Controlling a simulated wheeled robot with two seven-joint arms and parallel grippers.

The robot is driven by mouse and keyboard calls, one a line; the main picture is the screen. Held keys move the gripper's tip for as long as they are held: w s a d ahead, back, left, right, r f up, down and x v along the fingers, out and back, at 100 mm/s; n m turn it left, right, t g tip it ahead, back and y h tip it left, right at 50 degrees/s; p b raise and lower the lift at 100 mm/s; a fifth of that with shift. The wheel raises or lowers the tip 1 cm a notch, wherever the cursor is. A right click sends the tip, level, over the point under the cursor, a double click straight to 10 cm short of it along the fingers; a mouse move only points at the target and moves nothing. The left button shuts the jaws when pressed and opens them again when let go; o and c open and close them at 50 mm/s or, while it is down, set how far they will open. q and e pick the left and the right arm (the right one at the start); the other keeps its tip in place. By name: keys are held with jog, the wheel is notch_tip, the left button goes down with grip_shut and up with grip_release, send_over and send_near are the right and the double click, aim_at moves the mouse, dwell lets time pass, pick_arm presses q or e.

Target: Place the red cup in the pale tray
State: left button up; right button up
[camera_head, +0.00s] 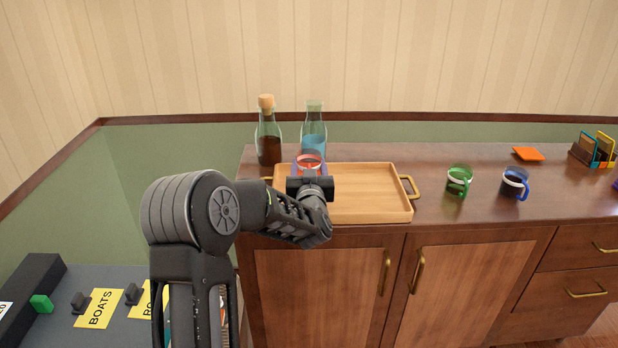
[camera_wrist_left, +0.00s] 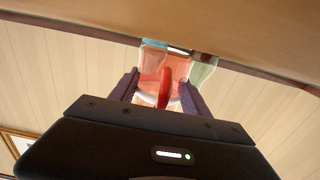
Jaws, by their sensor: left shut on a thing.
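The pale wooden tray (camera_head: 372,205) with brass handles lies on the dark wooden cabinet top. My left gripper (camera_head: 310,170) is over the tray's left part, seen from behind. It is shut on the red cup (camera_head: 309,157), of which only a part shows past the wrist. In the left wrist view the red cup (camera_wrist_left: 164,86) sits between the two purple fingers (camera_wrist_left: 160,92), its red handle facing the camera. Whether the cup's base touches the tray is hidden by my gripper. My right gripper is not in view.
A corked bottle of dark liquid (camera_head: 268,140) and a bottle of blue liquid (camera_head: 313,132) stand close behind the tray. A green mug (camera_head: 459,181) and a blue mug (camera_head: 513,184) stand to its right. The tray's middle and right are bare.

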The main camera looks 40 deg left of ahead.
pick_arm(q)
notch_tip(320, 180, down, 3)
jog(key=shift+f, duration=0.1)
jog(key=shift+f+b, duration=0.5)
jog(key=shift+b, duration=0.3)
jog(key=o, duration=1.5)
jog(key=shift+o, duration=0.2)
